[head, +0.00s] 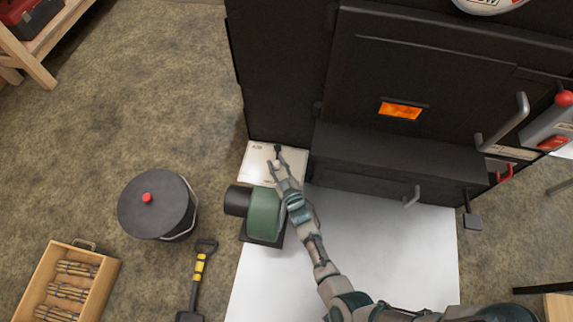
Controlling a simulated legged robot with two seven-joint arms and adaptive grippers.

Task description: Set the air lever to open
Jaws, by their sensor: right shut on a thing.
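The air lever (277,149) is a small dark lever with a black tip on a pale labelled plate (258,165) at the lower left of the black evaporator. My right gripper (278,160) is at the lever, its fingers shut on it just below the tip. The fingers hide the lower part of the lever. The plate's lettering is too small to read. My left gripper is not in view.
A green blower (264,213) stands just below the plate, close to my right arm. The black evaporator (420,80) has a glowing window (401,111). A lidded black bucket (157,204), a shovel (199,270) and a wooden crate (101,283) are on the floor at left.

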